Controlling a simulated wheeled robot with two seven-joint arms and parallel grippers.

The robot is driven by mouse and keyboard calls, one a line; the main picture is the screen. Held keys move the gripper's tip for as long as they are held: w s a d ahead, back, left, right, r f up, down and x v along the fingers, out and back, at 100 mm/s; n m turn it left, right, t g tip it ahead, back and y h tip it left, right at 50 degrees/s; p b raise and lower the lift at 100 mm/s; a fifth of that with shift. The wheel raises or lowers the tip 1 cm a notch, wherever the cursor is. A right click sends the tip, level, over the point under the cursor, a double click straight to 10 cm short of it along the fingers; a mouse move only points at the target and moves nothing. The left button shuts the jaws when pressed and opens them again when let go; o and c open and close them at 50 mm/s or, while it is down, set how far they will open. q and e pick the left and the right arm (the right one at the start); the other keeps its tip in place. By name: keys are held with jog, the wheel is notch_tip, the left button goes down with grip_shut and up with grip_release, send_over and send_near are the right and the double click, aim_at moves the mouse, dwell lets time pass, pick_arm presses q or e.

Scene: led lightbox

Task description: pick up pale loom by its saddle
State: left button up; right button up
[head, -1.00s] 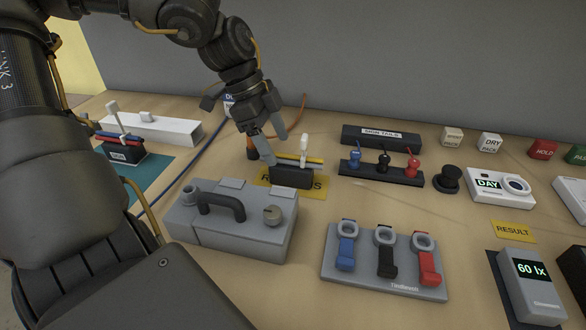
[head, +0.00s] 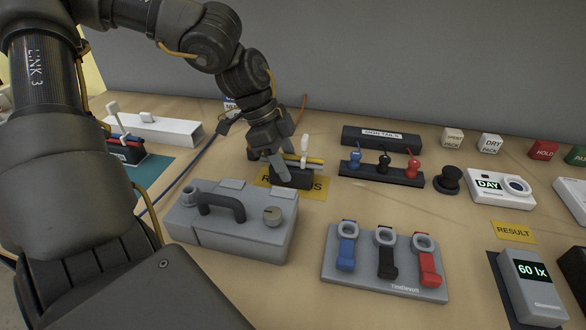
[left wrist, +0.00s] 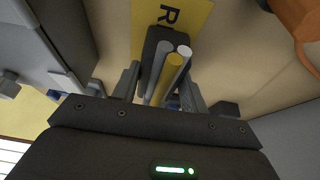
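The pale loom has a dark block-shaped saddle (head: 292,180) with yellow and pale leads and a white upright tab (head: 305,146). It sits on a yellow mat (head: 318,189) behind the grey case. My left gripper (head: 280,172) points down at its left part, hiding some of it. In the left wrist view the fingers (left wrist: 160,88) are spread on either side of the leads, with a grey, a yellow and a white-ended lead (left wrist: 183,52) between them. The dark saddle (left wrist: 152,42) lies just beyond. I see no clear contact. My right gripper is out of view.
A grey case with a handle (head: 230,232) stands just in front. A second loom with red and blue leads (head: 125,152) is at left on a teal mat (head: 150,172). A black rack with coloured plugs (head: 380,174) is at right. An orange item (left wrist: 295,18) shows in the wrist view.

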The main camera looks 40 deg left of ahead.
aim_at(286, 153)
pick_arm(q)
jog(key=c, duration=0.5)
jog(key=shift+c, duration=0.2)
notch_tip(286, 153, up, 9)
jog(key=shift+r, duration=0.55)
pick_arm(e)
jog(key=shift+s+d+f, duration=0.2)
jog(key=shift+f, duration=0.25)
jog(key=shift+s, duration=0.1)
pick_arm(q)
jog(key=shift+p, duration=0.3)
jog(key=shift+r+p, duration=1.5)
jog(key=shift+r, duration=0.5)
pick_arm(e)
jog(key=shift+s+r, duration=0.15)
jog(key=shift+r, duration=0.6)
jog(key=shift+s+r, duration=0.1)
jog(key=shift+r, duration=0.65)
